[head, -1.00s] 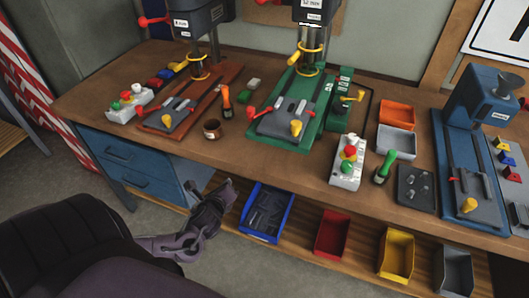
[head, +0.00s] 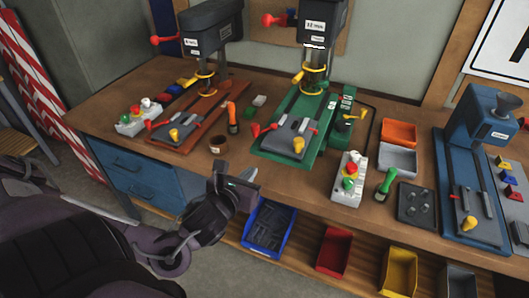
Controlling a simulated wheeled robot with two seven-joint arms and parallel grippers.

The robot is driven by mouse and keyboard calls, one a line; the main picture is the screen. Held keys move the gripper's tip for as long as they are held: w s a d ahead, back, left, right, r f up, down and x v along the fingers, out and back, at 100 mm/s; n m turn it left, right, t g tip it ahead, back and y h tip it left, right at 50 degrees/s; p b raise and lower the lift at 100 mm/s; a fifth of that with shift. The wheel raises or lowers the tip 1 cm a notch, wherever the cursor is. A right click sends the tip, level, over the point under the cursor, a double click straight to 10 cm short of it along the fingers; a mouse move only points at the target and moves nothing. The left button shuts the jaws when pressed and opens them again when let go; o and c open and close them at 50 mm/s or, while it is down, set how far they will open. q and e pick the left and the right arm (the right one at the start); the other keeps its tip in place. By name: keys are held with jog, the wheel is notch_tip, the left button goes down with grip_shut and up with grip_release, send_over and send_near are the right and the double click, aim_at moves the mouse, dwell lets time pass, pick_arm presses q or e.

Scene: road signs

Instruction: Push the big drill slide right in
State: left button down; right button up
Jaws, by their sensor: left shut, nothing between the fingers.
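The drill press on the green base (head: 287,158) stands at the middle of the bench and looks like the big drill. Its head (head: 322,25) carries a label I cannot read surely. The grey slide (head: 291,136), with a yellow knob and red handles, sits at the front of the green base, forward of the column. My left gripper (head: 240,188) is shut and empty at the bench's front edge, left of and nearer than the slide, apart from it. My right gripper is not in view.
A white button box (head: 347,180) stands right of the green base. Coloured bins, including a blue one (head: 268,228), sit below.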

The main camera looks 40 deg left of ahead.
pick_arm(q)
jog(key=p, duration=0.3)
send_near(277, 134)
notch_tip(277, 134, down, 2)
jog(key=shift+d+f, duration=0.1)
jog(key=shift+f, duration=0.1)
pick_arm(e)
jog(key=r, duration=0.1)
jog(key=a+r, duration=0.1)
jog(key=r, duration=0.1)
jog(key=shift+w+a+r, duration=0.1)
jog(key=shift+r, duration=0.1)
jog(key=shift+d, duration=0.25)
